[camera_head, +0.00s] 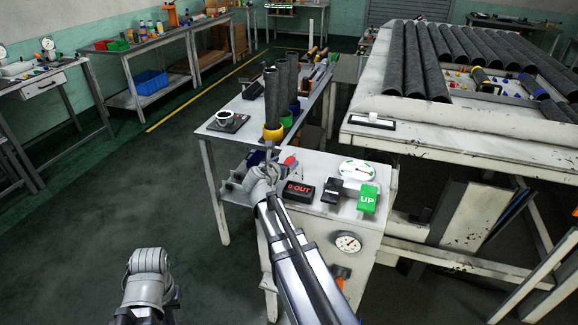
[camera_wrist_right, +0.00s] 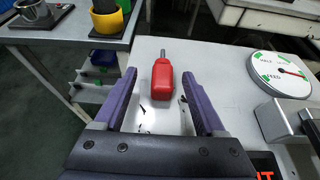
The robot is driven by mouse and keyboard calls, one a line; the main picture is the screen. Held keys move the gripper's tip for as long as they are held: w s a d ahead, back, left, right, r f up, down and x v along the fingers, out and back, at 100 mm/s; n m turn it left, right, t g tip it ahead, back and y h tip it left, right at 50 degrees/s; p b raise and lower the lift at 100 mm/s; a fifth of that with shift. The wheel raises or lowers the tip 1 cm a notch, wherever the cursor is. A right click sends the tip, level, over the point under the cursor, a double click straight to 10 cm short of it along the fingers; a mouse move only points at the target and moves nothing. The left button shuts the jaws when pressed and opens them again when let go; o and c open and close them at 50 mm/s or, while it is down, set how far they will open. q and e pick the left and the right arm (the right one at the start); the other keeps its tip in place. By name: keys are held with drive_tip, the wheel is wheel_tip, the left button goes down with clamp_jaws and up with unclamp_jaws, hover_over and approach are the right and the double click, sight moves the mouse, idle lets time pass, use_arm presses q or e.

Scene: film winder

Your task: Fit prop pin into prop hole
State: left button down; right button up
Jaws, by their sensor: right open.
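What looks like the prop pin (camera_wrist_right: 162,82), a red handle with a short grey metal shaft pointing away, is on the white cabinet top in the right wrist view. In the head view a small pink-red patch (camera_head: 289,160) shows beside my right wrist, probably the same pin. My right gripper (camera_wrist_right: 157,74) is open, its two purple fingers on either side of the red handle in the picture. No contact is visible, and the height gap cannot be told. The prop hole cannot be made out. My left arm shows at the lower left of the head view, its gripper out of sight.
On the cabinet (camera_head: 325,215) stand a black "D-OUT" box (camera_head: 299,191), a green "UP" block (camera_head: 368,198) and a white dial (camera_head: 357,170). A side table (camera_head: 222,134) with dark rolls and a yellow cup (camera_head: 273,132) lies beyond. A large roller bench (camera_head: 450,135) stands right.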

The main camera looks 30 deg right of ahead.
sight(290, 159)
drive_tip(key=b+x, duration=0.1)
drive_tip(key=x, duration=0.4)
drive_tip(key=shift+d+r+b, duration=0.15)
drive_tip(key=shift+d+b, duration=0.1)
drive_tip(key=shift+b, duration=0.15)
drive_tip(key=shift+s, duration=0.15)
drive_tip(key=shift+c, duration=0.6)
clamp_jaws()
